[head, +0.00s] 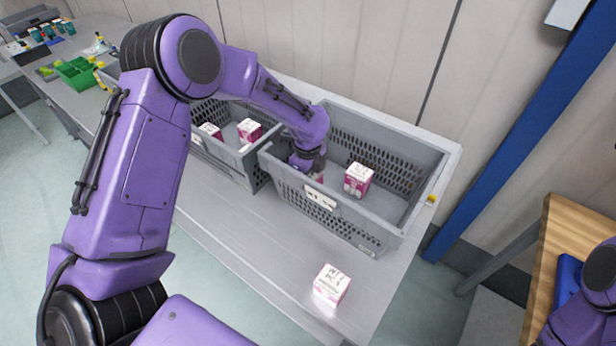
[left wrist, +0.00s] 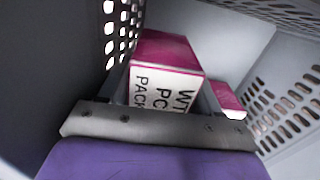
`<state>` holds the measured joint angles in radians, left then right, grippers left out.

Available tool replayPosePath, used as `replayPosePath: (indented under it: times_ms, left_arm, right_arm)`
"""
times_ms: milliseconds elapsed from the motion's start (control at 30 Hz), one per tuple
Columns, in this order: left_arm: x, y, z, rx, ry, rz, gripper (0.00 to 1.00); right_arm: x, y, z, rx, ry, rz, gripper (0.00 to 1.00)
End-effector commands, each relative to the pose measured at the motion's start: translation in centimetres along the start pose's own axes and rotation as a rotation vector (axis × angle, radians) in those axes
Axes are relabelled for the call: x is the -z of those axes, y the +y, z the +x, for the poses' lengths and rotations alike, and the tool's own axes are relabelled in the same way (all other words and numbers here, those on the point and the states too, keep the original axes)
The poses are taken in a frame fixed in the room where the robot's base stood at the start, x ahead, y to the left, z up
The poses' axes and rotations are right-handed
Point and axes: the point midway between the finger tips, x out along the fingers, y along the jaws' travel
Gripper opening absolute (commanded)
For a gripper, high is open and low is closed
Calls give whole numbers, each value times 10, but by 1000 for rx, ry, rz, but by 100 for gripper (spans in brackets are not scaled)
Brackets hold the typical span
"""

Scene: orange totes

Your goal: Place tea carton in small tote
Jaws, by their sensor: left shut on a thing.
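Two grey totes stand side by side on the metal table: a nearer, right one (head: 330,205) and a farther, left one (head: 235,168). My left gripper (head: 312,172) reaches down into the right tote and is shut on a white and magenta tea carton, mostly hidden behind it in the head view. That carton (left wrist: 160,80) shows between the fingers in the left wrist view, close to the perforated wall. Another carton (head: 358,180) stands in the right tote, apart from the gripper. Two cartons (head: 249,130) are in the left tote. My right gripper is out of view.
A loose carton (head: 331,285) stands on the table (head: 250,240) in front of the right tote. A green bin (head: 78,73) and small items are farther left. A wall is behind the totes, with a blue post (head: 530,130) at right.

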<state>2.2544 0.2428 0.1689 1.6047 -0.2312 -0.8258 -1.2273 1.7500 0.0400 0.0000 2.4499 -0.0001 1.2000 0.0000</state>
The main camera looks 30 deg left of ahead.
Motion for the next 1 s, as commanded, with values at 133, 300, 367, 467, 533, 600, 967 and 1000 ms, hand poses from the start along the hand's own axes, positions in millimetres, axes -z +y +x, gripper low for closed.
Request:
replayPosePath:
  times_ms: [133, 300, 367, 467, 533, 600, 967, 1000]
  left_arm:
    - [0, 0, 4, -1, 0, 0, 24]
    - [0, 0, 9, -1, 0, 0, 24]
    - [0, 0, 10, -1, 0, 0, 24]
    - [0, 0, 12, -1, 0, 0, 24]
    - [0, 0, 12, -1, 0, 0, 69]
    - [0, 0, 12, -1, 0, 0, 88]
    - [0, 0, 4, 1, 0, 0, 88]
    - [0, 0, -2, 2, 0, -1, 88]
  right_arm:
    - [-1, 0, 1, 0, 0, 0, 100]
    - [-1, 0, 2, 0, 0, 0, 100]
    - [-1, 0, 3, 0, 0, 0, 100]
    - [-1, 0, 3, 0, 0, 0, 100]
    - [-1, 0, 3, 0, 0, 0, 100]
    - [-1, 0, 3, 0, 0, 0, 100]
    - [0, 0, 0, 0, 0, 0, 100]
    - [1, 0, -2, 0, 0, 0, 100]
